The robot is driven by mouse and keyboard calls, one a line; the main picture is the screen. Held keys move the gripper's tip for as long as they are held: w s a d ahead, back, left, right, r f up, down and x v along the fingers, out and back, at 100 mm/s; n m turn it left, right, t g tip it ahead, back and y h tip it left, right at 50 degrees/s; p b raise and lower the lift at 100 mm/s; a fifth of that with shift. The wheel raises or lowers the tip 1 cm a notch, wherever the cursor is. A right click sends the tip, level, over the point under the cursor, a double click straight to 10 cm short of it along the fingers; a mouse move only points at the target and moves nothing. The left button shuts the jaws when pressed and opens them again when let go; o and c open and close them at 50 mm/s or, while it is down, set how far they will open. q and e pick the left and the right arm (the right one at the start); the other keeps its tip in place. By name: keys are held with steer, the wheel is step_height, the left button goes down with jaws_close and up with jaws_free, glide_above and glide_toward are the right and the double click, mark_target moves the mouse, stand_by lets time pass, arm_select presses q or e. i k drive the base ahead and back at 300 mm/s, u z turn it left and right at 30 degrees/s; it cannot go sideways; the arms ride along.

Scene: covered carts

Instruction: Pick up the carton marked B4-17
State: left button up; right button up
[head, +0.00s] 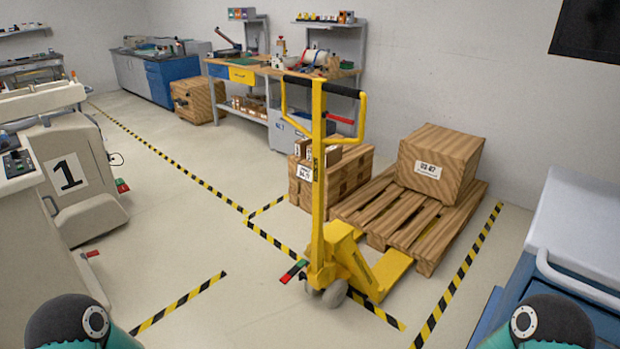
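A brown carton (299,190) stands on the floor behind the yellow pallet jack, left of the pallet. Its white label is small and partly beside the jack's mast; it seems to read B4-17, but I cannot be sure. The mast hides part of its front. Smaller brown boxes (334,155) sit on top of it. Another brown carton (451,148) stands on the pallet with a different label, which looks like D3-07. Only rounded teal and black parts of my two arms show at the bottom corners; neither gripper is in view.
The yellow pallet jack (318,170) stands in front of the carton, at the wooden pallet (427,258). A blue cart (580,235) is at right, a grey machine marked 1 (68,172) at left. A workbench (275,75) lines the back wall. Floor at centre left is clear.

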mark_target(335, 153)
steer(key=z, duration=0.5)
steer(key=i, duration=2.7)
steer(key=u, duration=0.6)
steer(key=k, duration=1)
steer(key=u, duration=0.6)
